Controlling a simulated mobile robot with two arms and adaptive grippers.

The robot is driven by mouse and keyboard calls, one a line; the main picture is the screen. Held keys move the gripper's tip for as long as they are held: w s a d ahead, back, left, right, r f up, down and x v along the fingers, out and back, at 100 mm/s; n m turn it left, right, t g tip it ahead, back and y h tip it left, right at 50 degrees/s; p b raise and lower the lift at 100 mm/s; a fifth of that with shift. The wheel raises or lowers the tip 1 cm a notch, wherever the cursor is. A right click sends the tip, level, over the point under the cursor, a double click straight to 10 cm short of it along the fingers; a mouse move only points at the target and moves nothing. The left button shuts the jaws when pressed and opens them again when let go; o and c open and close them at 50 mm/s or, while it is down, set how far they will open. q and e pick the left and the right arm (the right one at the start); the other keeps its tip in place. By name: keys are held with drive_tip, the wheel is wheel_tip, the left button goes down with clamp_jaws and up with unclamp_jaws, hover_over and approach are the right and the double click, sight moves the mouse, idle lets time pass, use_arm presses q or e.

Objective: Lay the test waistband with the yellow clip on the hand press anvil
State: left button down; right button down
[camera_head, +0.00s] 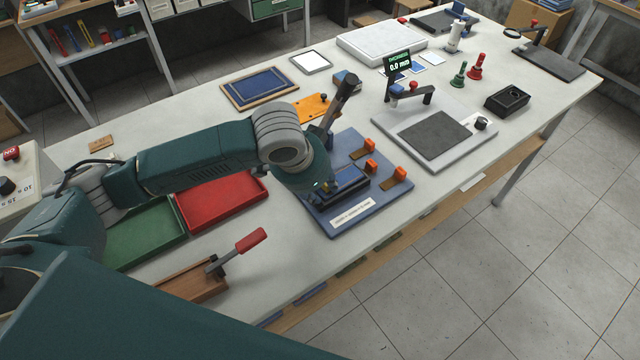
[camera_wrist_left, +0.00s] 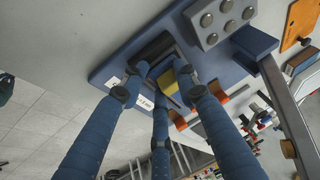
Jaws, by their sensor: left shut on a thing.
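The hand press has a blue base plate (camera_head: 325,222) with a dark anvil block (camera_head: 356,193) near its front left; the block also shows in the wrist view (camera_wrist_left: 152,48). My left gripper (camera_head: 326,187) is low over the block's left end, pointing down. In the wrist view its blue fingers (camera_wrist_left: 165,76) close around a small piece with the yellow clip (camera_wrist_left: 167,84), part of the test waistband. The fingers and wrist hide much of the waistband. I cannot tell whether it touches the anvil. My right gripper is not in view.
The press lever (camera_head: 346,90) rises just behind my wrist. Orange-topped clamps (camera_head: 371,165) stand right of the anvil. Red (camera_head: 228,215) and green (camera_head: 150,240) trays lie under my left arm. A red-handled lever tool (camera_head: 238,252) stands in front. A thickness gauge (camera_head: 432,140) stands to the right.

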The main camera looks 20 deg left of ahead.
use_arm(q)
drive_tip(key=c, duration=1.4)
unclamp_jaws()
drive_tip(key=shift+f, duration=0.1)
drive_tip(key=shift+c, duration=0.2)
drive_tip(key=shift+o, duration=0.8)
drive_tip(key=shift+w+f, duration=0.1)
drive_tip(key=shift+w, duration=0.05)
drive_tip(key=shift+r, duration=0.4)
drive_tip(key=v, duration=1.2)
drive_tip(key=shift+r+b, duration=0.35)
drive_tip(key=shift+b, duration=0.1)
